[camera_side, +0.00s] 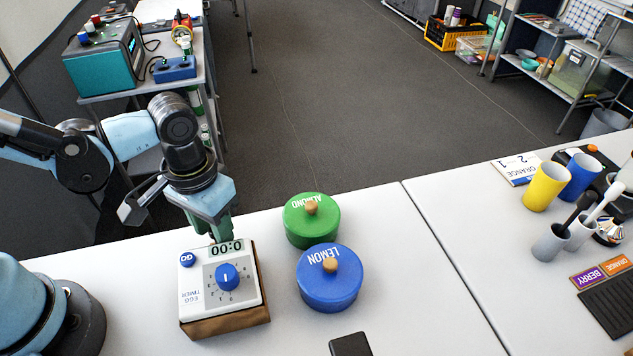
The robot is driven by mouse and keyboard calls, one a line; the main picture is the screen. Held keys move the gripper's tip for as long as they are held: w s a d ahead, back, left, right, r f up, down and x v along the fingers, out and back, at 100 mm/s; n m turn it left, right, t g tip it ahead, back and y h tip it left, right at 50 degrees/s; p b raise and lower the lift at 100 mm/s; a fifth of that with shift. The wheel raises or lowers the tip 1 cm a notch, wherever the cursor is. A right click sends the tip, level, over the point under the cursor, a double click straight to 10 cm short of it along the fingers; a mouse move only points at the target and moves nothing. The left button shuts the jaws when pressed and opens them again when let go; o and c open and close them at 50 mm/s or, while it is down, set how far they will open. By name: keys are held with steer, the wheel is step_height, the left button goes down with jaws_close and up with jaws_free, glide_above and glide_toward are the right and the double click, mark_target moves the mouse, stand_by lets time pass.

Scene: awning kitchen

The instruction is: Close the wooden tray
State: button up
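A white egg timer box (207,305) with a blue dial, a blue GO button and a display reading 0:00 stands on the white table. Brown wood (228,322), likely the wooden tray, shows along its lower front and right edge. I cannot tell how far the tray sticks out. My gripper (220,236) points down at the far edge of the timer, just behind the display. Its dark green fingers are close to the box. Their tips are partly hidden, and I cannot tell whether they touch it.
A green ALMOND canister (311,226) and a blue LEMON canister (329,286) stand just right of the timer. A dark block (350,345) lies at the front edge of the view. The table between the canisters and the cups at right is clear.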

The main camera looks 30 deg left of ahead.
steer(key=w+a, duration=0.7)
step_height(320, 180, up, 12)
steer(key=shift+s+a+f+t, duration=1.4)
steer(key=shift+a+t, duration=0.95)
steer(key=shift+t, duration=1.15)
steer(key=w+d+r+m+g+h, duration=0.1)
steer(key=d+g, duration=0.1)
steer(key=d, duration=0.6)
steer(key=w+d+r+m+g, duration=0.1)
steer(key=w+d+r+g, duration=0.1)
steer(key=d, duration=0.5)
steer(key=shift+s+d+f+m+g+y, duration=0.2)
steer(key=shift+s+d+f+g, duration=0.35)
steer(key=shift+d, duration=2)
steer(key=shift+s+d+f+m+g+y, duration=0.15)
steer(key=shift+s+d+f+m+g, duration=0.4)
steer(key=shift+d, duration=2)
steer(key=shift+s+d+f+m+g+y, duration=0.15)
steer(key=shift+s+d+f+g, duration=0.4)
steer(key=shift+d, duration=2)
steer(key=shift+s+r, duration=0.2)
steer(key=shift+r, duration=0.05)
steer(key=shift+a, duration=0.1)
